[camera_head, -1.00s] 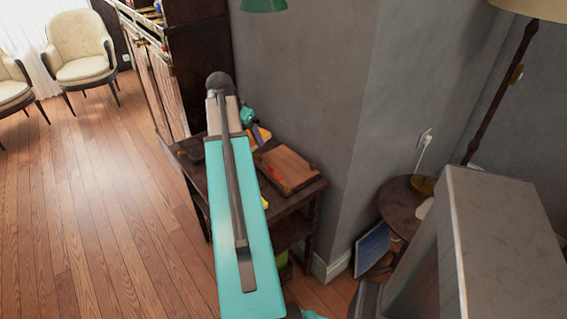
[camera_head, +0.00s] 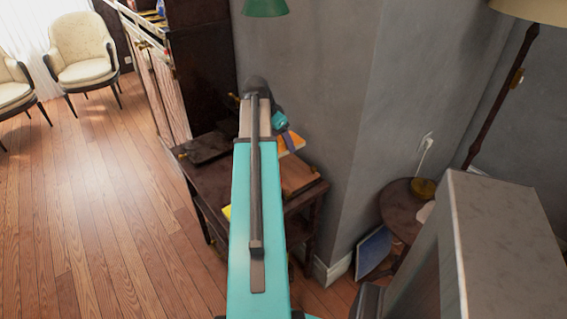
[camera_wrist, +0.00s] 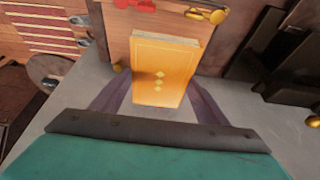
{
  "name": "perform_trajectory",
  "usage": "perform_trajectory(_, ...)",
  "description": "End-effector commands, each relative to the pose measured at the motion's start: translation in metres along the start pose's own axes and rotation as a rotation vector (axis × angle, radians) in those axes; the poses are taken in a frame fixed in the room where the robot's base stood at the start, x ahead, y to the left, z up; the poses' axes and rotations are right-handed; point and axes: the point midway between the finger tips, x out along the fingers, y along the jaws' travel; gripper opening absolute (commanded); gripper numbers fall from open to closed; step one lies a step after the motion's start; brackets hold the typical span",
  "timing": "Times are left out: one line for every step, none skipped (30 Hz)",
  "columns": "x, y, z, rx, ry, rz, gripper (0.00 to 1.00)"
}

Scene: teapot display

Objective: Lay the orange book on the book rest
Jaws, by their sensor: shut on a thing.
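In the head view an edge of the orange book (camera_head: 292,141) shows beside my gripper (camera_head: 284,133), above the back of the small table. The wooden book rest (camera_head: 299,174) is on the table's right part, partly hidden by my arm. In the wrist view the brown board of the book rest (camera_wrist: 117,32) shows behind the book, with red and brass parts at its top.
The dark wooden table (camera_head: 208,176) stands against the grey wall (camera_head: 330,120). A flat dark object (camera_head: 205,148) lies on its left part. A yellow item (camera_head: 227,212) shows beside my arm. A round side table (camera_head: 402,205) stands right; open floor lies left.

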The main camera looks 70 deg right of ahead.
Motion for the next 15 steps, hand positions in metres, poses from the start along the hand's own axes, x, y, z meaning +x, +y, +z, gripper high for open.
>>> perform_trajectory(0.004,0.001,0.002,-0.001,-0.001,0.001,0.39)
perform_trajectory(0.006,0.001,0.003,-0.001,-0.001,0.002,0.39)
perform_trajectory(0.01,0.001,0.005,-0.001,-0.001,0.002,0.39)
perform_trajectory(0.014,0.001,0.006,-0.001,-0.001,0.002,0.39)
perform_trajectory(0.017,0.001,0.008,-0.002,-0.001,0.002,0.39)
perform_trajectory(0.022,0.001,0.01,-0.002,-0.001,0.002,0.39)
perform_trajectory(0.026,0.001,0.012,-0.002,-0.001,0.002,0.39)
perform_trajectory(0.029,0.001,0.013,-0.002,-0.001,0.002,0.39)
perform_trajectory(0.034,0.001,0.015,-0.002,-0.001,0.002,0.39)
perform_trajectory(0.037,0.001,0.016,-0.002,-0.001,0.001,0.39)
perform_trajectory(0.04,0.001,0.018,-0.002,-0.001,0.002,0.39)
perform_trajectory(0.043,0.001,0.019,-0.001,-0.001,0.001,0.39)
perform_trajectory(0.046,0.0,0.02,-0.001,-0.001,0.001,0.39)
perform_trajectory(0.048,0.0,0.02,-0.001,0.0,0.001,0.39)
perform_trajectory(0.05,0.0,0.021,-0.001,0.0,0.0,0.39)
